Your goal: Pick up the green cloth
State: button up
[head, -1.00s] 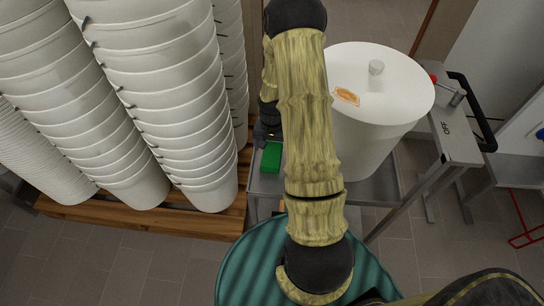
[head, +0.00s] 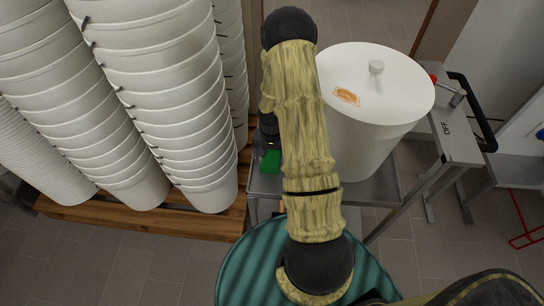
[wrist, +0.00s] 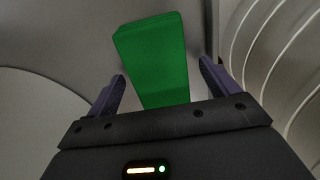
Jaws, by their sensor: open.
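The green cloth (head: 271,161) lies on the left end of a grey metal trolley top, beside a white lidded tub. In the wrist view the green cloth (wrist: 155,60) shows as a folded block just beyond the fingers, its near end reaching into the space between them. My gripper (wrist: 162,80) is open, with one dark finger on each side of the cloth's near end. I cannot tell whether either finger touches it. In the head view my arm hides most of the gripper and part of the cloth.
The white lidded tub (head: 376,100) stands on the metal trolley (head: 379,188), close to the right of my arm. Tall stacks of white buckets (head: 165,90) stand on a wooden pallet (head: 150,216) to the left. A metal bench marked OFF (head: 452,133) is at the right.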

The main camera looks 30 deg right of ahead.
aim_at(272, 154)
jog(key=shift+c, duration=0.2)
jog(key=c, duration=1)
jog(key=shift+c, duration=0.2)
notch_tip(272, 154, up, 10)
jog(key=shift+p, duration=0.4)
